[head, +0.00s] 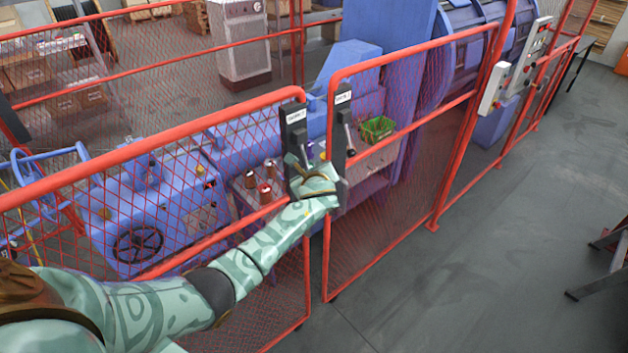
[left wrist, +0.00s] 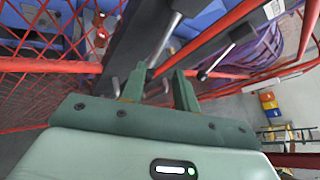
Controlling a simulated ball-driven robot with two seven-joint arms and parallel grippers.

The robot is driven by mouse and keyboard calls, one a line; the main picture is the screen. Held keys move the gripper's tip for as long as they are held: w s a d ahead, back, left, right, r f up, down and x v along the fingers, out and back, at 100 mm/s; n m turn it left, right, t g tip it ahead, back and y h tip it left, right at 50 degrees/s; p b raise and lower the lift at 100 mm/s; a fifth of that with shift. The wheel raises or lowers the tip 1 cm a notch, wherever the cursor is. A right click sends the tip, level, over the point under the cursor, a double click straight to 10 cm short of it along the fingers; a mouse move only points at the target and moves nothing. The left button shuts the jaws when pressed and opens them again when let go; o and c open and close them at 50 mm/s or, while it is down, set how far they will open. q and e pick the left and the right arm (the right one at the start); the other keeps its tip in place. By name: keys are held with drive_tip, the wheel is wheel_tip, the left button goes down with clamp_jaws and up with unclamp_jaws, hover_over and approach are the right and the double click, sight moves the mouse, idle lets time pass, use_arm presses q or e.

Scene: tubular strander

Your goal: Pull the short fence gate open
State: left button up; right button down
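Two red mesh gate panels meet in the middle of the head view: a long left panel (head: 150,155) and a shorter right panel (head: 400,145). Both look shut, with a narrow gap between them. The left panel has a black latch plate (head: 293,125); the right has another (head: 340,112) with a lever handle (head: 349,139). Their labels are too small to read. My left gripper (head: 303,168) is at the left plate. In the left wrist view its fingers (left wrist: 160,75) are apart, with a grey lever (left wrist: 168,38) ending near their tips; contact is unclear. My right gripper is out of view.
Behind the fence stand a blue machine (head: 150,210) and a green crate (head: 377,128). A red post (head: 450,160) and a grey control box (head: 493,88) are right of the short panel. The grey floor (head: 480,270) in front is clear, with a dark stand (head: 605,255) at the right edge.

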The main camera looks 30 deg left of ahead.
use_arm(q)
drive_tip(key=v, duration=1.5)
drive_tip(key=shift+s+a, duration=0.15)
drive_tip(key=shift+a, duration=0.05)
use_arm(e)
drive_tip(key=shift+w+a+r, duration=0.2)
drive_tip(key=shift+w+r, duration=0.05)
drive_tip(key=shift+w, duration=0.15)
use_arm(q)
drive_tip(key=shift+f, duration=0.1)
